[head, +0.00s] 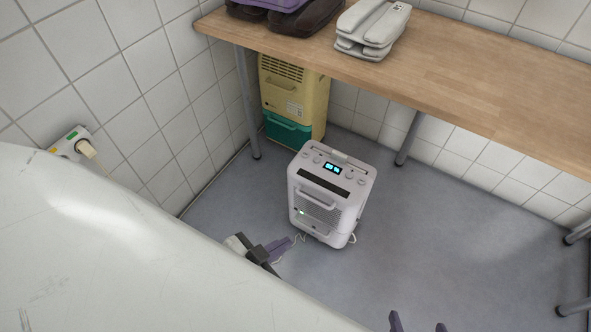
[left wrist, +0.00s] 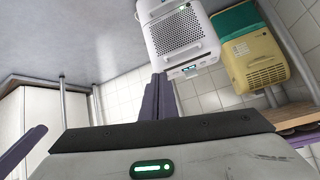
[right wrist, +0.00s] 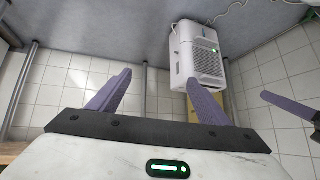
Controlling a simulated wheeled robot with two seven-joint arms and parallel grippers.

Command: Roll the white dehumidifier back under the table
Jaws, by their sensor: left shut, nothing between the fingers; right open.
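The white dehumidifier (head: 319,217) stands upright on the floor in front of the table (head: 480,95), its lit display on top and grille facing me. It also shows in the left wrist view (left wrist: 172,38) and in the right wrist view (right wrist: 184,52). My left gripper (head: 289,243) is shut and empty, low at the left of the dehumidifier; I cannot tell whether it touches. My right gripper (head: 418,324) is open and empty at the bottom edge of the head view, apart from the dehumidifier.
A yellow and green unit (head: 289,95) stands under the table's left end. Metal table legs (head: 409,138) flank free floor to the right. A thin white cord lies around the dehumidifier's base. A wall socket (head: 72,141) holds a plug at left. Shoes and bags lie on the table.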

